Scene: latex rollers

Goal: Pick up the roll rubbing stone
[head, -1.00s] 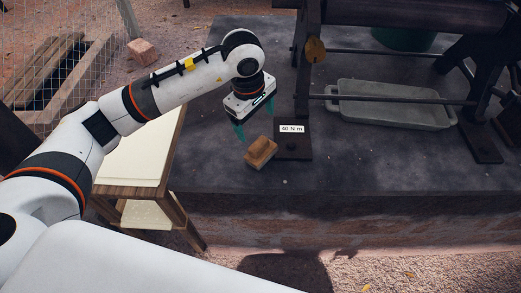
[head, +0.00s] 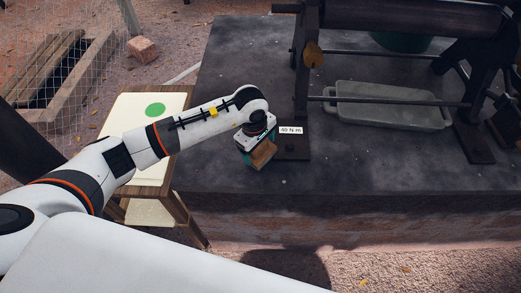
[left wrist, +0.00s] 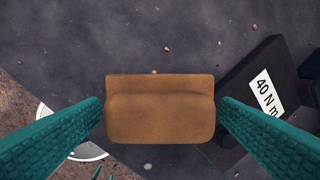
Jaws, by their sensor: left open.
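The roll rubbing stone (left wrist: 160,112) is a brown block with a stepped top. In the left wrist view it lies between the two green fingers of my left gripper (left wrist: 162,112), one finger close to each side. In the head view the stone (head: 263,154) sits on the dark slab, partly hidden by my left gripper (head: 257,153), which is right over it. The left gripper is open around the stone; whether the fingers touch it is hard to tell. My right gripper is not in view.
A dark metal foot (head: 292,145) with a "40 N m" label stands just right of the stone. A grey tray (head: 390,104) lies under the roller frame. A small table (head: 133,107) with a green disc stands left of the slab (head: 350,175).

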